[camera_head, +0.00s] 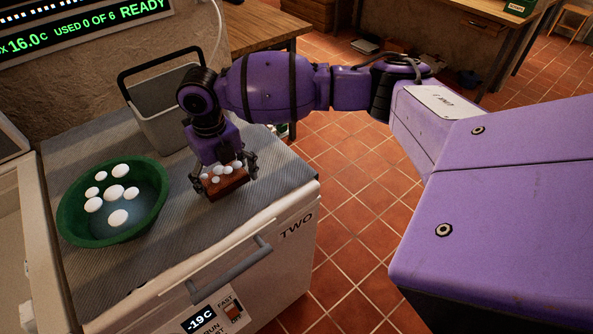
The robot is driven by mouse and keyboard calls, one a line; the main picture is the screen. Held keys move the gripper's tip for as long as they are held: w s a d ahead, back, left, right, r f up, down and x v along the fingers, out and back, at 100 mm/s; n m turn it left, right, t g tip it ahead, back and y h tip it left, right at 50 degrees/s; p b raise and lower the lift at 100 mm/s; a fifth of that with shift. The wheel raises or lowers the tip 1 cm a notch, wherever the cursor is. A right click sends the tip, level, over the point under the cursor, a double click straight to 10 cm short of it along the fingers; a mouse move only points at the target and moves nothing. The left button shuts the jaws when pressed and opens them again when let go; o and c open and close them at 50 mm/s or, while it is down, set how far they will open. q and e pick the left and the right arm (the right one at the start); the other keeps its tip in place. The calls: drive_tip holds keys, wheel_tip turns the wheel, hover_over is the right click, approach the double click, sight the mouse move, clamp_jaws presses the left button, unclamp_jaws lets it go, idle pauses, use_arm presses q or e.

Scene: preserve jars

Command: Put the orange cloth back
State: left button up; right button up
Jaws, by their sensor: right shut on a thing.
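My right gripper (224,178) points down over the grey ribbed mat (262,222) on top of the white chest. It is shut on a small reddish-brown block-like thing (230,186) with several white rounded bits along its top. I cannot tell whether this thing is the orange cloth, or whether it touches the mat. No other orange cloth shows in the head view. My left gripper is not in view.
A green bowl (70,226) with several white round pieces stands left of my right gripper. A grey bin (160,118) with a black handle stands behind. The chest marked TWO (290,262) has a front handle (230,270). Bare mat lies in front of the gripper.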

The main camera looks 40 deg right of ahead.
sight(225, 176)
drive_tip(key=shift+w+d+f, duration=0.1)
drive_tip(key=shift+w+f, duration=0.1)
drive_tip(key=shift+f, duration=0.55)
drive_tip(key=shift+f, duration=0.1)
drive_tip(key=shift+f, duration=0.15)
drive_tip(key=o, duration=1.1)
wheel_tip(225, 176, up, 8)
drive_tip(key=shift+r+b, duration=0.1)
drive_tip(key=shift+b, duration=0.25)
